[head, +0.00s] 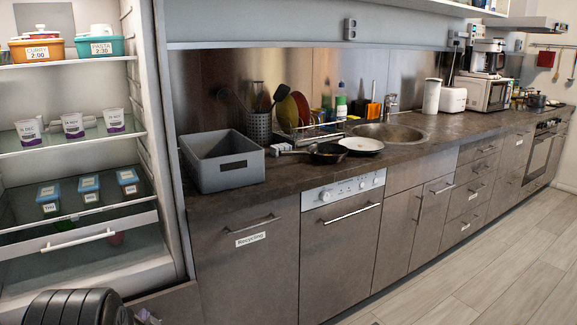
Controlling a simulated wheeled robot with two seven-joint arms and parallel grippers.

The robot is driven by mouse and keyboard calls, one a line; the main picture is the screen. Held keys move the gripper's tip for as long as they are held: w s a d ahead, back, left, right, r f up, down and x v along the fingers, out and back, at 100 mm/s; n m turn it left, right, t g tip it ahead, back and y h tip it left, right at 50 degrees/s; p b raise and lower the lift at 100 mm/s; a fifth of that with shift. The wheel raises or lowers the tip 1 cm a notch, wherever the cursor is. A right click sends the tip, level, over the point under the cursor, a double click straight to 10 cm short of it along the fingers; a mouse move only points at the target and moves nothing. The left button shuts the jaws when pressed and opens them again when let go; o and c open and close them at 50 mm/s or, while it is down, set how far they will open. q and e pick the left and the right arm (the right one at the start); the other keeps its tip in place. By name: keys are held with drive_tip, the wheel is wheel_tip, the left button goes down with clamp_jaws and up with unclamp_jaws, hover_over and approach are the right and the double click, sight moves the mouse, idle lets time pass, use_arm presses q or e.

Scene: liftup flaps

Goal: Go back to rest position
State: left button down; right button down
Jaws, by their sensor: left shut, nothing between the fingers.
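My left arm shows as a dark, ribbed rounded part at the bottom left, in front of the open fridge. A small part of my left gripper (148,317) shows just right of it at the bottom edge. It is shut and empty, low by the fridge's lower right corner, apart from the counter and the cabinet fronts. Most of it is cut off by the picture edge. My right gripper is not in view. The grey wall cabinet (270,22) with a small handle (350,29) runs along the top; its upper part is cut off.
The fridge (160,90) stands open at left with tubs and cups on its shelves. The counter (290,178) holds a grey bin (222,162), pans (325,153), a dish rack and a sink (390,133). The wooden floor (480,270) at right is clear.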

use_arm(q)
drive_tip(key=s+d+f+n+g+h, duration=0.3)
drive_tip(key=s+d+f+g+h, duration=0.1)
drive_tip(key=s+d+f, duration=0.8)
drive_tip(key=s+d+f+n+g+h, duration=0.35)
drive_tip(key=s+d+f, duration=0.55)
drive_tip(key=d+f, duration=0.4)
drive_tip(key=s+d+g+h, duration=0.4)
drive_tip(key=s+d, duration=0.7)
drive_tip(key=s, duration=0.3)
wheel_tip(320, 180, up, 17)
drive_tip(key=w+p, duration=0.1)
drive_tip(key=p, duration=1.6)
drive_tip(key=shift+p, duration=0.35)
drive_tip(key=shift+a+f+y, duration=0.1)
drive_tip(key=shift+f+y, duration=0.05)
drive_tip(key=shift+y, duration=0.1)
